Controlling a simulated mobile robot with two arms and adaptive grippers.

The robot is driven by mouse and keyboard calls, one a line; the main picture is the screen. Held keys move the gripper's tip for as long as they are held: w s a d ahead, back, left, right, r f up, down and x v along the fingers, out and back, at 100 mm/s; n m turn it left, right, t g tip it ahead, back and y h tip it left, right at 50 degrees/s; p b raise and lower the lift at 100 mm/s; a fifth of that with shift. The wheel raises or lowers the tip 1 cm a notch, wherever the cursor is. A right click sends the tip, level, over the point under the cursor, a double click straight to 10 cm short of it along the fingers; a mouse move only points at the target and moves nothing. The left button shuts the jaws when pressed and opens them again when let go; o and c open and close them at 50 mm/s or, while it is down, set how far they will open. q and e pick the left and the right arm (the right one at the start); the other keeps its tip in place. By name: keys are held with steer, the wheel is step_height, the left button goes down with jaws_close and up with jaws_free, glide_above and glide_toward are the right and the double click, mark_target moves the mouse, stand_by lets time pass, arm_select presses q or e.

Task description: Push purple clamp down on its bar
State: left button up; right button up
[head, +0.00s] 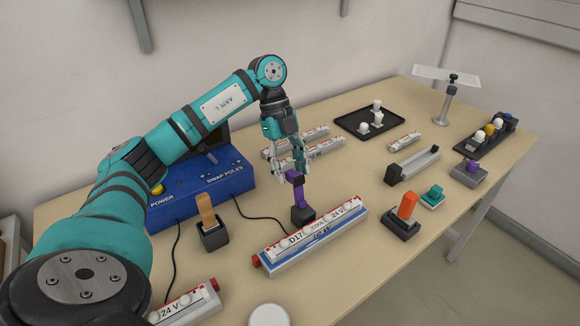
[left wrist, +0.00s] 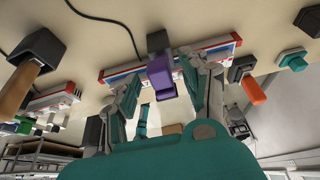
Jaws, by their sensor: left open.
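A purple clamp (head: 299,195) with a black base and dark upper end stands upright at the back edge of a white light bar (head: 352,221) with red end caps and a "24 V" label. Whether its base touches the bar is unclear. My left gripper (head: 291,168) is open, pointing down at the clamp's upper end. In the left wrist view the purple clamp (left wrist: 160,72) shows between the two spread fingers, in front of the light bar (left wrist: 118,72). Contact with the fingers cannot be told. My right gripper is not in view.
A blue power box (head: 225,183) stands behind my left arm. A black holder with a wooden handle (head: 207,212) is left of the bar. An orange-handled block (head: 405,208) and a grey block with a purple top (head: 473,168) stand right. A black tray (head: 388,125) lies behind.

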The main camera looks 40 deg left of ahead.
arm_select(q)
steer(key=shift+c, duration=0.4)
jaws_close()
steer(key=shift+r, duration=0.1)
